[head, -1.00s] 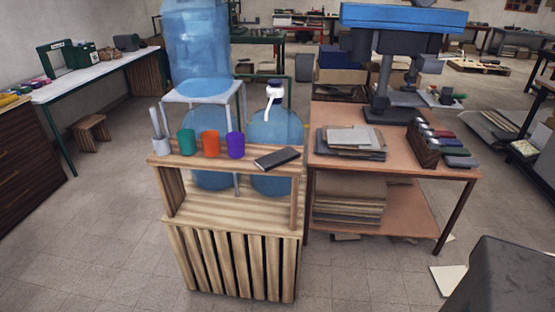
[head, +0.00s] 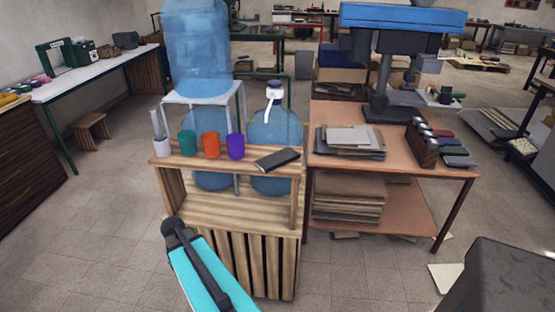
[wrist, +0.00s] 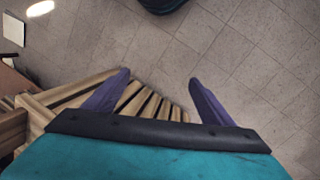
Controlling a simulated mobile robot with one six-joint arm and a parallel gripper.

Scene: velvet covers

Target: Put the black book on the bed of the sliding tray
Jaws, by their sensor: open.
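The black book (head: 277,158) lies flat on the right part of the top shelf of a slatted wooden stand, right of a purple cup. It is not visible in the wrist view. A pale wooden deck (head: 262,211) sits below that shelf; I cannot tell whether it is the sliding tray's bed. My gripper (wrist: 159,78) is open in the wrist view, its two purple fingers apart with nothing between them. It is near the stand's slats (wrist: 145,100), away from the book. In the head view my teal arm rises in front of the stand and hides part of it.
A green cup (head: 187,143), an orange cup (head: 211,145) and the purple cup (head: 236,146) stand left of the book. Large blue water bottles (head: 275,130) are behind. A brown workbench (head: 300,118) is close on the right.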

